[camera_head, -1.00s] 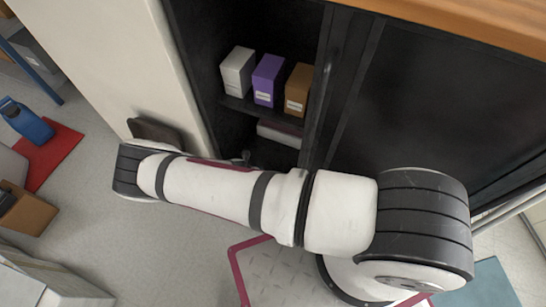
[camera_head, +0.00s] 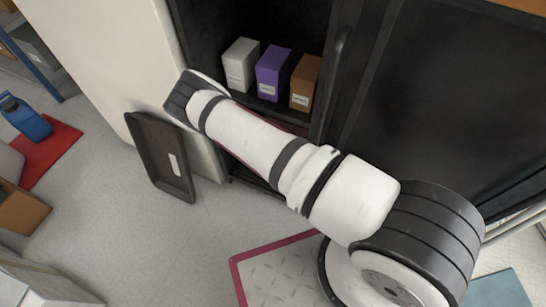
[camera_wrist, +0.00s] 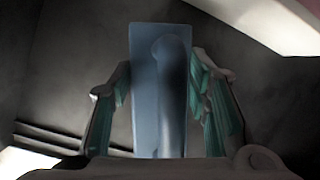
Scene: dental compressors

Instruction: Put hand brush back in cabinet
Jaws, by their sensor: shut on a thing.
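My gripper (camera_wrist: 161,85) is shut on the blue-grey hand brush (camera_wrist: 172,95) in the wrist view, with a green-padded finger on each side of it. The brush's bristles cannot be made out. In the head view my arm reaches across the front of the open black cabinet (camera_head: 205,18), and its far end stands at the cabinet's left edge. The gripper and brush are hidden there. A shelf in the cabinet holds a white box (camera_head: 240,65), a purple box (camera_head: 272,73) and an orange-brown box (camera_head: 305,83). My arm covers most of the lower compartment.
A dark tray (camera_head: 148,140) leans against the pale wall left of the cabinet. A black cabinet door (camera_head: 430,90) is at right. A blue bottle (camera_head: 25,120) stands by a red mat (camera_head: 58,140) at far left.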

